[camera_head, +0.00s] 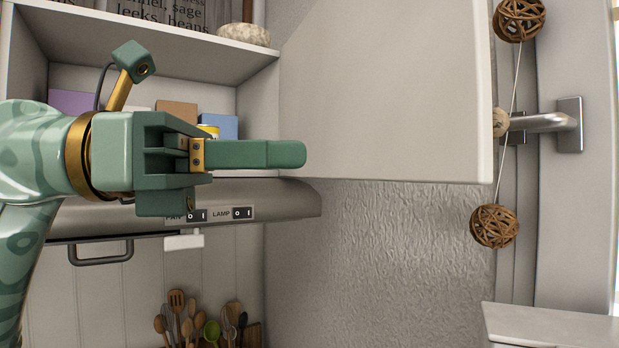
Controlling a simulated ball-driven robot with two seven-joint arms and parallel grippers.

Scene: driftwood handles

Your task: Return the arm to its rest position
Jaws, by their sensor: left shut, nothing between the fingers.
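My left gripper (287,154) is green with brass-coloured parts and comes in from the left edge. It points to the right, with its fingers together and nothing between them. It is in front of the open cabinet and above the range hood (290,200) in the picture. Its fingertips overlap the left edge of the open white cabinet door (390,90); I cannot tell whether they touch it. My right gripper is not in view.
The cabinet shelf (190,35) holds a stone and a printed box. Coloured boxes stand below, partly hidden by my gripper. Wooden utensils (178,315) stand low at the back. Wicker balls (494,226) hang on a string at right, near a metal handle (545,122).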

